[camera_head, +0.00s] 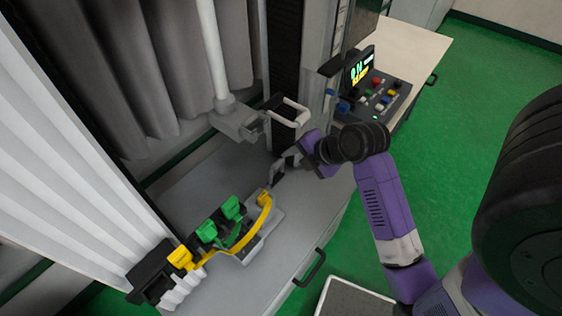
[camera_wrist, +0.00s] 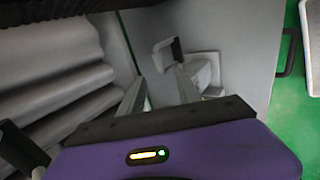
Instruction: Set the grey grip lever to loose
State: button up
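On the tower carriage in the head view is a light grey loop-shaped handle (camera_head: 290,108), in front of a dark block. I cannot tell for sure whether it is the grip lever, or its setting. My gripper (camera_head: 283,168) is below it, low over the grey bench and apart from the loop. In the wrist view my gripper's (camera_wrist: 160,85) two grey fingers stand apart with a gap between them. A dark-ended grey piece (camera_wrist: 167,52) and a pale plate (camera_wrist: 203,68) show just beyond the fingertips; whether they touch the fingers is unclear.
A fixture with green clamps (camera_head: 231,208) and a yellow curved bar (camera_head: 265,212) sits on the bench at lower left. A control panel (camera_head: 378,98) with coloured buttons and a lit display stands at upper right. A white vertical rod (camera_head: 212,50) rises above the carriage.

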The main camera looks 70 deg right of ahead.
aim_at(278, 166)
jog(key=shift+n, duration=0.3)
jog(key=x, duration=0.7)
jog(key=shift+w+d+f, duration=0.15)
jog(key=shift+w, duration=0.1)
grip_shut()
dwell(1.0)
